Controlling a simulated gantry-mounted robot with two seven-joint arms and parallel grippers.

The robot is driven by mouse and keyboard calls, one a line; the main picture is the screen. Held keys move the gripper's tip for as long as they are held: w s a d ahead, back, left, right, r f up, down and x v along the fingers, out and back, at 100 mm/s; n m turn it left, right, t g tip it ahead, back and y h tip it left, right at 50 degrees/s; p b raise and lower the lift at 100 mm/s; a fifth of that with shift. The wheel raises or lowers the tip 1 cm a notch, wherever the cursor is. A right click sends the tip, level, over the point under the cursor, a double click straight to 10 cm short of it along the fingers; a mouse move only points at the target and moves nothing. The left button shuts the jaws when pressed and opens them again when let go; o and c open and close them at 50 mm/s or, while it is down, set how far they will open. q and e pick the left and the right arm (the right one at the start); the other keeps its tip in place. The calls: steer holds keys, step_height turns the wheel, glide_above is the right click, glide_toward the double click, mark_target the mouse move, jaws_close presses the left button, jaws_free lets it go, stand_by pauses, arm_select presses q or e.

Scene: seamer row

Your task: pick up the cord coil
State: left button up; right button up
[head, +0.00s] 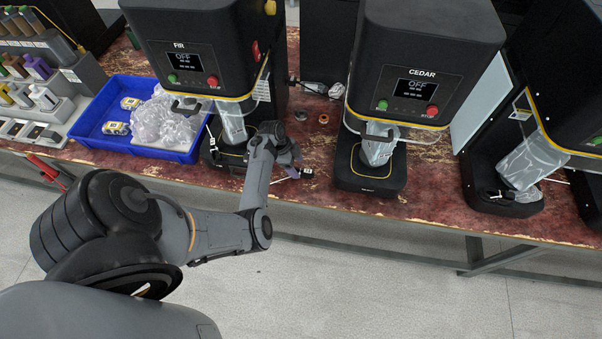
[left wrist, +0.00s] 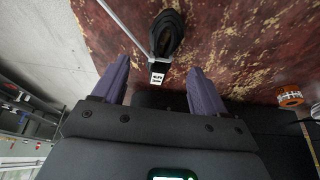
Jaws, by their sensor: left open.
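The cord coil (left wrist: 168,35) is a small black bundle with a black-and-white tag at its near end. It lies on the worn red bench top, ahead of my left gripper (left wrist: 158,68) in the left wrist view. The two purple fingers are apart with nothing gripped. The tag shows between the fingertip lines, and most of the coil is beyond the tips. In the head view my left gripper (head: 288,168) is low over the bench's front edge, between the FIR and CEDAR machines, and hides most of that spot. My right gripper is not in view.
The FIR machine (head: 190,60) and CEDAR machine (head: 417,65) stand either side. A blue tray (head: 100,100) with clear bags is at left. An orange roll (left wrist: 290,95) lies right of the fingers in the wrist view. A thin grey rod (left wrist: 122,25) passes beside the coil.

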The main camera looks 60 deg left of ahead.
mark_target(300, 171)
arm_select(q)
steer(key=shift+x, duration=1.6)
steer(key=c, duration=1.3)
steer(key=shift+o, duration=0.2)
steer(key=shift+r, duration=0.15)
